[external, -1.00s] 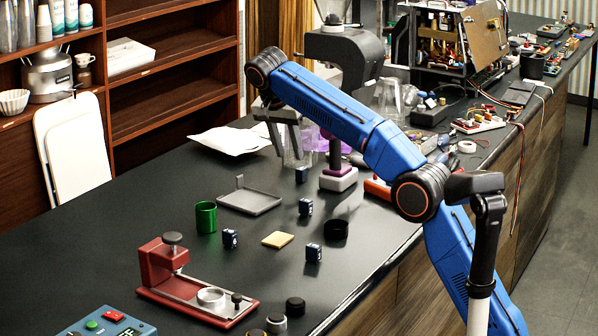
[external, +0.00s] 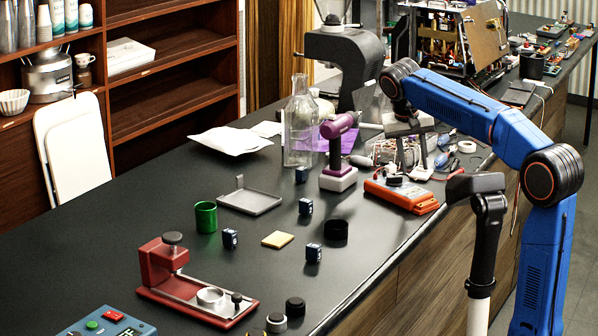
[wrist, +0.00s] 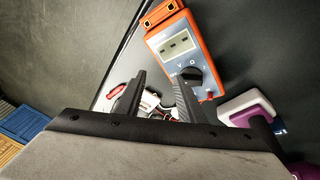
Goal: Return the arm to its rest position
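My gripper (external: 411,160) hangs from my blue arm above the right part of the counter, near its front edge. It points down and shows close to an orange multimeter (external: 402,194) in the external view. In the wrist view its two dark fingers (wrist: 160,90) stand apart with nothing held between them. The multimeter (wrist: 180,50) lies just beyond the fingers there, with its dial and display facing up. Whether the fingertips touch anything cannot be seen, but they look clear of the counter.
A purple drill (external: 338,150) stands left of my gripper, with a clear glass bottle (external: 299,125) behind it. Wires and small parts (external: 462,150) lie to the right. A dark post (external: 487,230) rises in front.

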